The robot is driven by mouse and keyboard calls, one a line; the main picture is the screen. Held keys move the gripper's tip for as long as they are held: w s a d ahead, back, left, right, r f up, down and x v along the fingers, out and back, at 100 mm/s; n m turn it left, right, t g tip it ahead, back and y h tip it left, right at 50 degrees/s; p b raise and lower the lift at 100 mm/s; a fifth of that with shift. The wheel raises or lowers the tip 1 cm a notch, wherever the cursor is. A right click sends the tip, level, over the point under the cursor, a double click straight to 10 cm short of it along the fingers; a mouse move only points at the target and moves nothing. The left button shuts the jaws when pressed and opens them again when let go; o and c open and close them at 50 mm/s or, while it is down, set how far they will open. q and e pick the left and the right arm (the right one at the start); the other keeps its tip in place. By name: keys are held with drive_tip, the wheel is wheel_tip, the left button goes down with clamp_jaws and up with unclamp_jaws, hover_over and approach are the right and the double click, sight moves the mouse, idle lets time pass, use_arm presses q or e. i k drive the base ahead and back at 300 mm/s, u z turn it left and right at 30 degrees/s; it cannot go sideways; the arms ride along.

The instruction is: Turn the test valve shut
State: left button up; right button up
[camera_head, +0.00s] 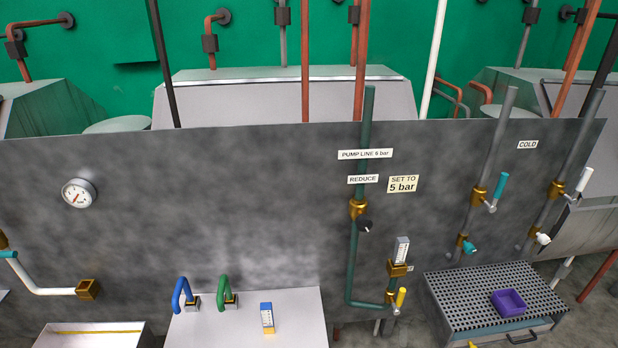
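No label reading "test" is legible, so I cannot tell which valve is the test valve. On the green pipe (352,265), a brass valve (357,208) has a black knob (365,226). Lower down, a yellow-handled valve (400,297) sits below a small white gauge (402,250) in a brass fitting; the handle stands nearly upright. A small tag (410,268) beside it is too small to read. At the right are a teal lever (501,186), a white lever (584,180), a teal knob (469,247) and a white knob (542,239). Neither gripper is in view.
A perforated metal bench (462,290) at the right carries a purple tray (509,302). A pale table (200,330) holds blue (179,291) and green (224,290) hooked pieces and a blue-yellow block (267,318). A round dial (78,193) is on the grey panel (220,210).

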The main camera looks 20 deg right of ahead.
sight(397, 305)
drive_tip(key=z, duration=1.55)
drive_tip(key=i, duration=0.2)
drive_tip(key=z, duration=0.05)
drive_tip(key=k, duration=0.3)
drive_tip(key=z, duration=1.1)
drive_tip(key=k, duration=1.05)
drive_tip(key=z, duration=0.75)
drive_tip(key=i, duration=1.3)
drive_tip(key=u, duration=0.75)
drive_tip(key=i, duration=1.05)
drive_tip(key=u, duration=1.6)
drive_tip(key=i, duration=0.6)
drive_tip(key=u, duration=0.65)
